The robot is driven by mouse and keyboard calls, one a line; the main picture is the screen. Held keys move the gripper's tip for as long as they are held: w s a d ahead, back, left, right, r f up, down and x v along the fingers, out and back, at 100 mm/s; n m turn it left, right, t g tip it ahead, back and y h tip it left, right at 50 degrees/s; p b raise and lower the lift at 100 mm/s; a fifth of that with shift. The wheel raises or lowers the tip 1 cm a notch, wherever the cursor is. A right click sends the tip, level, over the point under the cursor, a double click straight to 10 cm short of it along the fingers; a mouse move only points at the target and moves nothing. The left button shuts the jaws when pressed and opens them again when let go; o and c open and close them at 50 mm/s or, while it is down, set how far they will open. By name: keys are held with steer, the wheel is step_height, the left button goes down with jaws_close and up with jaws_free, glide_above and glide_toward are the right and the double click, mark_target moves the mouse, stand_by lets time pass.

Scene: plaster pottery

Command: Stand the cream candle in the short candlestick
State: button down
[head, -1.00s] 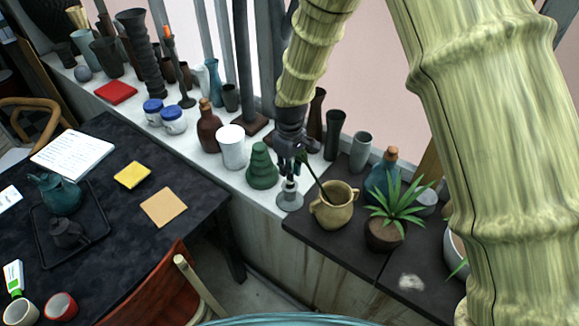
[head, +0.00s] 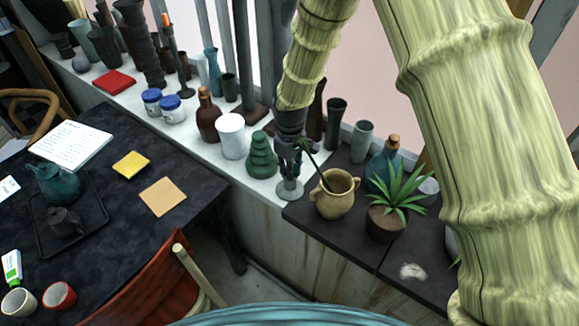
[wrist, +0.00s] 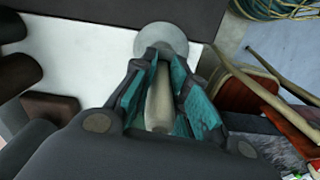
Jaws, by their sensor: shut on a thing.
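My gripper (head: 289,171) is shut on the cream candle (wrist: 160,100), which shows as a pale upright length between the teal finger pads in the wrist view. The short grey candlestick stands on the white sill, at its right end; its round base (head: 289,190) shows just below my gripper in the head view. The base also shows beyond the fingertips in the wrist view (wrist: 162,38). The candle lines up with the base there. The socket and the candle's lower end are hidden by the fingers, so I cannot tell whether the candle is inside it.
A green stepped vase (head: 262,157) stands close left of the candlestick. A tan two-handled jug (head: 336,201) with a green-handled stick stands close right, on the dark shelf. A white cylinder (head: 231,136) and a brown bottle (head: 208,118) stand farther left.

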steer(key=shift+s+f, duration=0.3)
steer(key=shift+f, duration=0.2)
steer(key=c, duration=1.3)
jaws_free()
steer(key=shift+s, duration=0.1)
steer(key=shift+w+f, duration=0.2)
steer(key=shift+f, duration=0.05)
steer(key=shift+r, duration=0.25)
steer(key=shift+w+r, duration=0.2)
steer(key=shift+r, duration=0.4)
step_height(320, 180, up, 11)
steer(key=shift+f, duration=0.1)
